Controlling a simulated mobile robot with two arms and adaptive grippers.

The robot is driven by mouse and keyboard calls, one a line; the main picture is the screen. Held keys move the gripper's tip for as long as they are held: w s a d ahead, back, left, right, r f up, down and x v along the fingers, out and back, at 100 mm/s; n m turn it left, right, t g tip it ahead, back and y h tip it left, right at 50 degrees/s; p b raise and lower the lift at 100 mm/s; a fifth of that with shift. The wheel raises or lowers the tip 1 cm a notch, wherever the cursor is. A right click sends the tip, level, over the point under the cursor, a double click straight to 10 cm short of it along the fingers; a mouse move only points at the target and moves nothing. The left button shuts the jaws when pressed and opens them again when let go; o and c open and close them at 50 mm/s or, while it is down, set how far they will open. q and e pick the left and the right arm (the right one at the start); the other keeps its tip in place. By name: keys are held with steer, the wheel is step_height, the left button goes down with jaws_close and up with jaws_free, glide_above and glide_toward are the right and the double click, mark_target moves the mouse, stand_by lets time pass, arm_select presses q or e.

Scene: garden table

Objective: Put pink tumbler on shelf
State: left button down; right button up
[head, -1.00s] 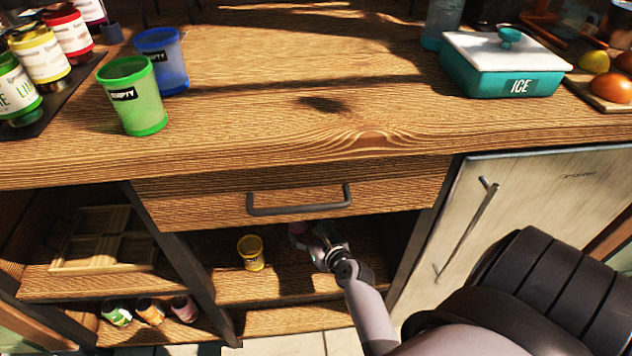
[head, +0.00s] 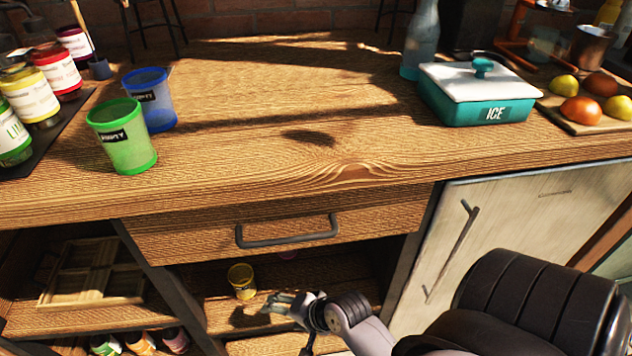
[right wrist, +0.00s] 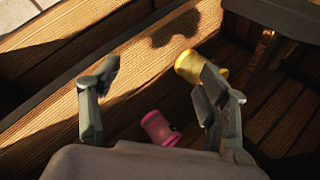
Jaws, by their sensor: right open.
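The pink tumbler (right wrist: 160,128) is inside the middle shelf bay below the drawer. My right gripper (head: 280,301) is in front of the shelf (head: 215,306), apart from the tumbler. In the right wrist view its fingers (right wrist: 160,72) are spread with nothing held between them. A yellow tumbler (head: 242,282) stands on the same shelf to the left of the pink one; the right wrist view shows it too (right wrist: 190,66), partly behind a finger.
The drawer (head: 285,225) with its handle overhangs the bay. A divider post (head: 160,290) stands left of it, a cabinet door (head: 470,230) right. Green (head: 122,138) and blue (head: 152,105) tumblers and an ice box (head: 475,100) stand on the tabletop, whose middle is clear.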

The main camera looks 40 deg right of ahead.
steer(key=s+r+n+g+h, duration=0.1)
steer(key=s+n+g, duration=0.3)
steer(key=s+n, duration=0.7)
steer(key=n+h, duration=0.1)
steer(key=n, duration=0.2)
steer(key=shift+n+g, duration=0.3)
steer(key=shift+n, duration=0.1)
steer(key=shift+a+r, duration=0.1)
steer(key=shift+a, duration=0.05)
